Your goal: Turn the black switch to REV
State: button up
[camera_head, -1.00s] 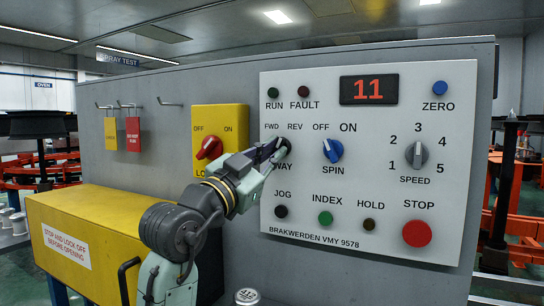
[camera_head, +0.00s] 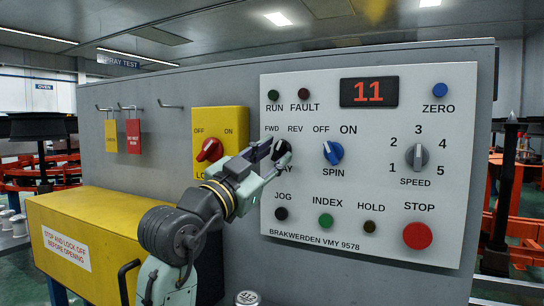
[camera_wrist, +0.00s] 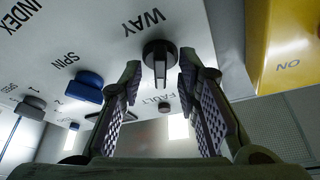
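The black switch (camera_head: 281,148), labelled WAY, sits on the white control panel (camera_head: 370,185) below the marks FWD and REV. In the wrist view the switch (camera_wrist: 160,52) shows as a round black knob with a raised grip bar, centred between the fingers. Which mark it points to is hard to tell, as my gripper partly covers it. My gripper (camera_head: 274,158) is open just in front of the switch. Its two fingers (camera_wrist: 160,85) stand apart on either side in the wrist view, with a gap to the knob.
The blue SPIN switch (camera_head: 333,152) is to the right, then the grey SPEED knob (camera_head: 418,156). JOG (camera_head: 281,212) and INDEX (camera_head: 326,219) buttons lie below, with red STOP (camera_head: 417,235) lower right. A yellow plate with a red switch (camera_head: 209,149) is to the left.

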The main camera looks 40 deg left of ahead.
jog(key=v, duration=1.1)
jog(key=shift+s+f, duration=0.15)
jog(key=shift+s, duration=0.25)
